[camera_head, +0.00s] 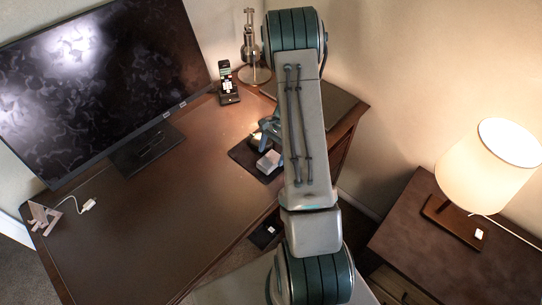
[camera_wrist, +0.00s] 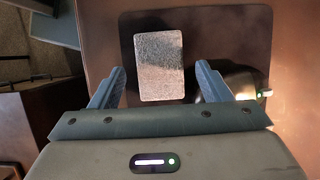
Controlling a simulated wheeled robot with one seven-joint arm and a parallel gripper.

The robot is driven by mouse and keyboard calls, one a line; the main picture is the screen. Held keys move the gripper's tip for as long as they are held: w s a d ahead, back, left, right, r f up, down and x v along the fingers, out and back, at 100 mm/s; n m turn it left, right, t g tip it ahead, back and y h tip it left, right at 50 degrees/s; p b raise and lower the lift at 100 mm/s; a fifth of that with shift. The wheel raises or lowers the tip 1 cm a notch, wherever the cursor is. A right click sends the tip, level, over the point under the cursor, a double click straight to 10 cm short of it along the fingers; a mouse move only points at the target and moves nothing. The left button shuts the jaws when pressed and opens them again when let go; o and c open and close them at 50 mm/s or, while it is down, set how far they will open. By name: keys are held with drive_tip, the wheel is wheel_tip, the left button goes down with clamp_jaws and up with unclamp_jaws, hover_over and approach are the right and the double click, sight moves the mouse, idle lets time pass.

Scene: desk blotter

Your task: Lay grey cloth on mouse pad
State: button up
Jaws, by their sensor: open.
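The grey cloth (camera_wrist: 159,62) is a small speckled rectangle within the outline of the dark mouse pad (camera_wrist: 205,28), seen from above in the wrist view. In the head view the cloth (camera_head: 268,161) shows pale over the pad (camera_head: 240,152), just below my gripper (camera_head: 266,138). My gripper (camera_wrist: 160,88) is open. Its two blue-grey fingers stand apart to the left and right of the cloth, near its lower end, and nothing shows held between them. My arm hides part of the pad's right side in the head view.
A black mouse-like object (camera_wrist: 240,80) sits by the right finger. A monitor (camera_head: 105,75), a phone on a stand (camera_head: 227,85) and a metal stand (camera_head: 251,50) are at the back. A cable (camera_head: 88,204) lies left. The desk's middle (camera_head: 150,225) is clear.

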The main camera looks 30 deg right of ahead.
drive_tip(key=b+v, duration=0.2)
drive_tip(key=v, duration=0.8)
wheel_tip(320, 180, up, 8)
drive_tip(key=n+h, duration=0.1)
drive_tip(key=n, duration=0.2)
hover_over(269, 161)
drive_tip(key=s+a+r+n+t+h, duration=0.1)
drive_tip(key=s+a+r+n, duration=0.2)
drive_tip(key=s, duration=0.3)
drive_tip(key=s+a+r+n+t+h, duration=0.1)
drive_tip(key=s+a+r+n+t, duration=0.1)
drive_tip(key=s+a+r+n, duration=0.2)
drive_tip(key=s+a+r+n+t+h, duration=0.1)
drive_tip(key=s+a+r+n, duration=0.2)
drive_tip(key=s+a, duration=0.3)
drive_tip(key=shift+s+a+r+n+t, duration=0.2)
drive_tip(key=shift+s+n+t, duration=0.3)
drive_tip(key=shift+s, duration=0.95)
